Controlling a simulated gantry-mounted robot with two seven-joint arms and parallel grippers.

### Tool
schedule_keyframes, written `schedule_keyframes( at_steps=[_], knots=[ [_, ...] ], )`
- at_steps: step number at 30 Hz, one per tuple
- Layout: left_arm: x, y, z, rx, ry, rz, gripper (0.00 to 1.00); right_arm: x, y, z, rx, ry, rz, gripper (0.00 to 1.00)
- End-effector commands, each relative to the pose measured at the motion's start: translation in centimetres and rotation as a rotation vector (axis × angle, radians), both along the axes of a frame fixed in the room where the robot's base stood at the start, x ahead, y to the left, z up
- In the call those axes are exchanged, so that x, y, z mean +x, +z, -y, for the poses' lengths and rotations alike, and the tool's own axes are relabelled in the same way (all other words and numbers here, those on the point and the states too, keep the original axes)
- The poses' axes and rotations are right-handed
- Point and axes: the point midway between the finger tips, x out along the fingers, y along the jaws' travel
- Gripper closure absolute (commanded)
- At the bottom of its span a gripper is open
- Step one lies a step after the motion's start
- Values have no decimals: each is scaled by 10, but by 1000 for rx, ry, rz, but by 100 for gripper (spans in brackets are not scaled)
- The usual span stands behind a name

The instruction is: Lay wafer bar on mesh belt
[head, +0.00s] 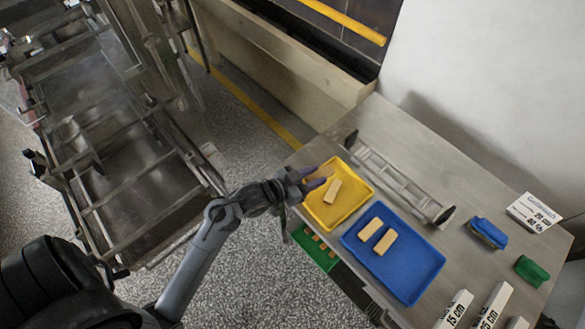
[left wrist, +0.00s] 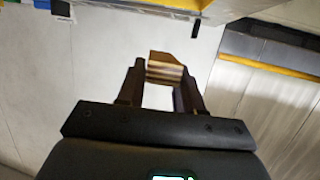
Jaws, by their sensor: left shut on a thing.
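My left gripper (head: 316,180) reaches in from the left above the yellow tray (head: 324,213). It is shut on a tan wafer bar (head: 333,190). In the left wrist view, the bar (left wrist: 166,67) sits between the fingertips, its layered side showing. My right gripper is not in view.
The steel table (head: 480,215) also holds a blue brush (head: 487,232), a green block (head: 531,270), a white label card (head: 535,212) and marked white bars (head: 455,309). A green crate (head: 316,250) is below the table edge. A large metal machine (head: 110,150) fills the left.

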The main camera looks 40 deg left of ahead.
Motion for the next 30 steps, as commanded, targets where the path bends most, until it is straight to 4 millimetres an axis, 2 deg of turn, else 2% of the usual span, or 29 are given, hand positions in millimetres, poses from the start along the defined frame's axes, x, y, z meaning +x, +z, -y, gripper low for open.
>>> schedule_keyframes(
  at_steps=[9, 15, 21, 24, 29, 30],
  knots=[
    [12, -36, -60, 3, 3, -2, 82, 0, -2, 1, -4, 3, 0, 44],
    [19, -56, -92, 2, 1, -1, 82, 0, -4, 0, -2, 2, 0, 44],
    [21, -64, -105, 1, 1, -1, 82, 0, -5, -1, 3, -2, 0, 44],
    [21, -68, -106, -1, 0, 0, 82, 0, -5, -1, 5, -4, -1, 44],
    [21, -87, -106, -2, 2, -2, 82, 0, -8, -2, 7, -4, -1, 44],
    [21, -88, -106, -1, 1, -3, 82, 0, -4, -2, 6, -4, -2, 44]
  ],
)
